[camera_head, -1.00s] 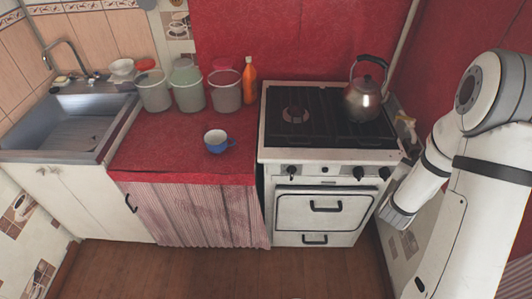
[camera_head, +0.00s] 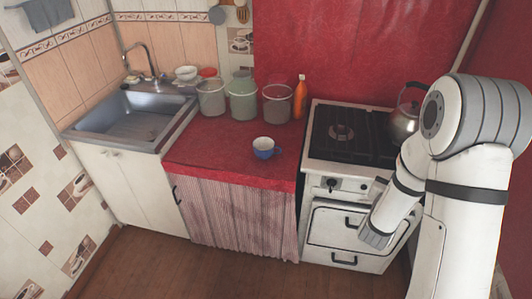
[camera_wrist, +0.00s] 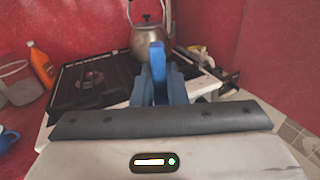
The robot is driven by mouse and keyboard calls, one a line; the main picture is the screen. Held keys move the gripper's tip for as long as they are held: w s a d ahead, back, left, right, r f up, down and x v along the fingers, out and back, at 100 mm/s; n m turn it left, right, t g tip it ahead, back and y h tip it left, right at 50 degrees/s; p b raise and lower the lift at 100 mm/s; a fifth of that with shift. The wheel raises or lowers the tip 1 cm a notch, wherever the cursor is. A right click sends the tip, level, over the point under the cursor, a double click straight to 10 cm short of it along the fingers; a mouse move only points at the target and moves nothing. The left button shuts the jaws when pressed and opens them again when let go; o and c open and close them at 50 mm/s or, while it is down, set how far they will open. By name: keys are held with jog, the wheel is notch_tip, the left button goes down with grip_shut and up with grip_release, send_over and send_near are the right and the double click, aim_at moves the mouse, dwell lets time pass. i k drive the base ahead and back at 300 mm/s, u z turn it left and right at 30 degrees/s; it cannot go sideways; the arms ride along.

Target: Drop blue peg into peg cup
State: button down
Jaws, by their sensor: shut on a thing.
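The blue peg (camera_wrist: 158,62) stands up between the fingers of my gripper (camera_wrist: 161,88) in the wrist view. My gripper is shut on it, and the fingers hide its lower part. A mug, blue outside and pale inside, which I take as the peg cup (camera_head: 264,149), stands upright on the red counter, left of the stove, with its handle to the right. Part of this cup also shows at the left edge of the wrist view (camera_wrist: 7,139). The peg is apart from the cup. In the head view I cannot make out my fingers or the peg.
The stove (camera_head: 352,134) is right of the red counter (camera_head: 214,147), with a metal kettle (camera_head: 404,122) on it. Several canisters and an orange bottle (camera_head: 300,98) line the counter's back. A sink (camera_head: 135,121) is at left. The counter around the cup is clear.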

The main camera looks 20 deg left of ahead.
aim_at(260, 155)
jog(key=u, duration=1.35)
jog(key=i, duration=1)
jog(key=u, duration=0.1)
